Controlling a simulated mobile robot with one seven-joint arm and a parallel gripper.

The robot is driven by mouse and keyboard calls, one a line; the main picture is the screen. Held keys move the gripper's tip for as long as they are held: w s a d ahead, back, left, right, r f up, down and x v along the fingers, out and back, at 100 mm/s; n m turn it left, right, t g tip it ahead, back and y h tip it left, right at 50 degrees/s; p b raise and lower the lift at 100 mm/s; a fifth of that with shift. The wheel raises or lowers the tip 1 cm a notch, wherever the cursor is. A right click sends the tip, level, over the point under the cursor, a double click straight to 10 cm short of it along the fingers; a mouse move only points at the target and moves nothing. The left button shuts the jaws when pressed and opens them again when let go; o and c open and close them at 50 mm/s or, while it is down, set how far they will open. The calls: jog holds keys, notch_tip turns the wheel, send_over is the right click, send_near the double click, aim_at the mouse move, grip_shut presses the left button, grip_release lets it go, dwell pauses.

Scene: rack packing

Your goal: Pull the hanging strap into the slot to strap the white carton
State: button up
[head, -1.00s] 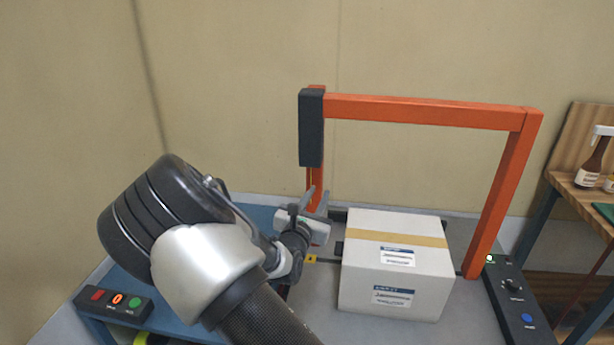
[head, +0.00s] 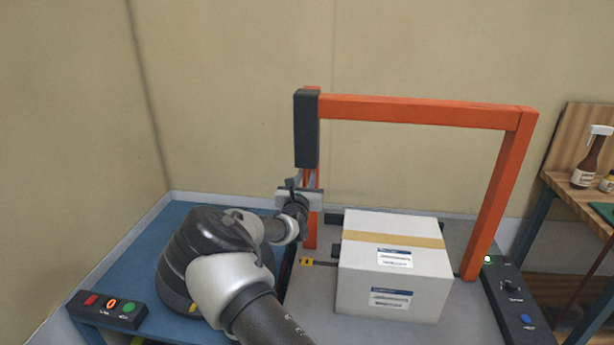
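The white carton (head: 362,285) with a tan tape band stands upright on the grey machine top, partly under the orange arch (head: 420,110). My gripper (head: 299,184) is at the arch's left post, just below the dark grey block (head: 306,130). Its fingers point up and away from me; whether they are open or shut is too small to tell. I cannot make out the hanging strap; it may be hidden by the gripper or the post. A small yellow marker (head: 307,262) with a dark slot-like strip lies left of the carton, at the post's foot.
A control box (head: 110,306) with red, orange and green buttons sits at the left on the blue table (head: 165,240). A black panel (head: 513,292) with a blue button is right of the carton. A wooden shelf (head: 562,165) with bottles stands far right.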

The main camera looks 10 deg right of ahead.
jog(key=shift+x, duration=1.2)
grip_shut()
dwell(0.6)
